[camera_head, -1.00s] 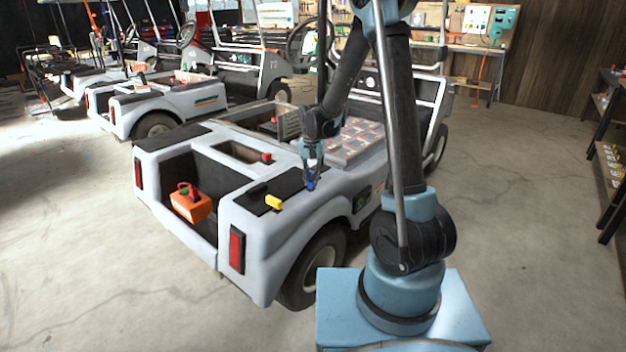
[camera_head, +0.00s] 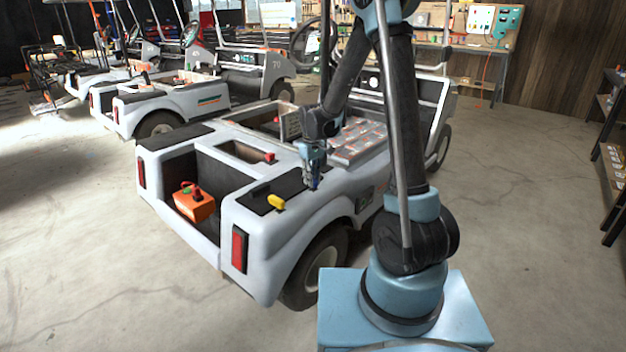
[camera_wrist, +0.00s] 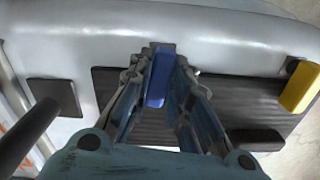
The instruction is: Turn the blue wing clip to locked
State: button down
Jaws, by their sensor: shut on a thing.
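The blue wing clip (camera_wrist: 160,78) shows in the wrist view, on the black ribbed pad of the white cart. It lies lengthwise between my fingers, roughly up and down in that picture. My gripper (camera_wrist: 160,85) is shut on it, with a finger on each side. In the head view my gripper (camera_head: 312,184) points down at the cart's rear side deck and hides the clip. Whether the clip is at its locked position cannot be told.
A yellow clip (camera_head: 276,202) sits on the same black pad, nearer the cart's rear corner; it also shows in the wrist view (camera_wrist: 300,87). A dark post (camera_wrist: 30,135) rises at the wrist view's left. Floor behind the cart is clear.

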jog(key=shift+s+n, duration=0.1)
jog(key=shift+n, duration=0.7)
jog(key=c, duration=1.5)
grip_release()
jog(key=shift+r, duration=0.1)
notch_tip(320, 180, up, 12)
jog(key=shift+f, duration=0.15)
